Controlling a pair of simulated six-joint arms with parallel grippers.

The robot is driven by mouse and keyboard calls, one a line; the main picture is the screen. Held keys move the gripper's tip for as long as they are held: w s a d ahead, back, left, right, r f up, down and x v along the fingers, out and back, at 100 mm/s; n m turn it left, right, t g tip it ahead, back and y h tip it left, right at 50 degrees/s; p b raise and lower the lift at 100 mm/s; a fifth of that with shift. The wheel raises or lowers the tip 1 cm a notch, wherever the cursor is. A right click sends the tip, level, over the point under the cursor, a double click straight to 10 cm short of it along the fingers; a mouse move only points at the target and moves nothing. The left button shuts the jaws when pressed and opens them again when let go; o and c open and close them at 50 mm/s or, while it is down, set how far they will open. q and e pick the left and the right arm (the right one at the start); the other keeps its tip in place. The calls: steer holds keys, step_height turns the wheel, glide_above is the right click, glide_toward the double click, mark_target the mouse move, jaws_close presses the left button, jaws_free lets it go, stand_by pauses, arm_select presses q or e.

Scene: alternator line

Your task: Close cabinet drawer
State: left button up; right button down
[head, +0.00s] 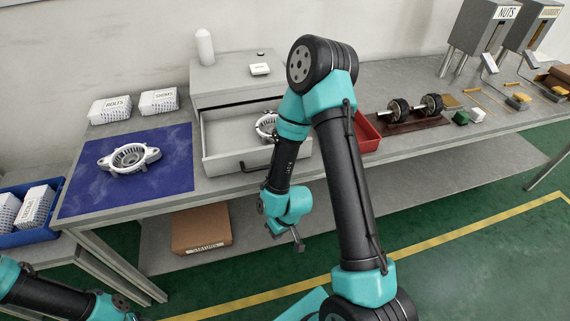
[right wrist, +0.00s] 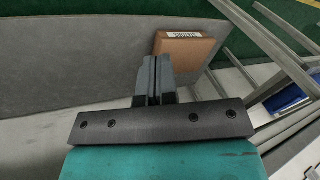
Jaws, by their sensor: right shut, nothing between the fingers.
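The grey cabinet (head: 222,82) stands on the bench against the wall. Its drawer (head: 222,141) is pulled open toward me, with a dark handle (head: 256,168) on its front. A silver alternator housing (head: 266,126) lies inside the drawer, partly hidden by my right arm. My right gripper (head: 299,245) hangs in front of the bench edge, below and right of the drawer handle and apart from it. In the right wrist view its fingers (right wrist: 153,80) are together with nothing between them. My left arm shows at the lower left of the head view, but its gripper is out of view.
A blue mat (head: 85,190) with another housing (head: 129,158) lies left of the drawer. A red bin (head: 367,136) and a rotor stand (head: 412,124) are to the right. A cardboard box (head: 201,229) sits on the lower shelf. Small boxes (head: 110,110) stand behind the mat.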

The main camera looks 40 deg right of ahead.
steer(key=d+r+n+t, duration=0.1)
steer(key=d+r+n, duration=0.3)
steer(key=r, duration=0.6)
steer(key=d+r+n+t, duration=0.2)
steer(key=d+r+n, duration=0.2)
steer(key=r, duration=0.6)
steer(key=d+r+n+t, duration=0.1)
steer(key=d+r+n, duration=0.2)
steer(key=r+n, duration=0.4)
steer(key=v, duration=0.3)
steer(key=shift+w+r, duration=0.2)
steer(key=shift+w, duration=0.05)
steer(key=shift+f, duration=0.1)
steer(key=w+a+f, duration=0.2)
steer(key=w+f, duration=0.6)
steer(key=f, duration=0.1)
steer(key=shift+w+a, duration=0.25)
steer(key=shift+w, duration=0.05)
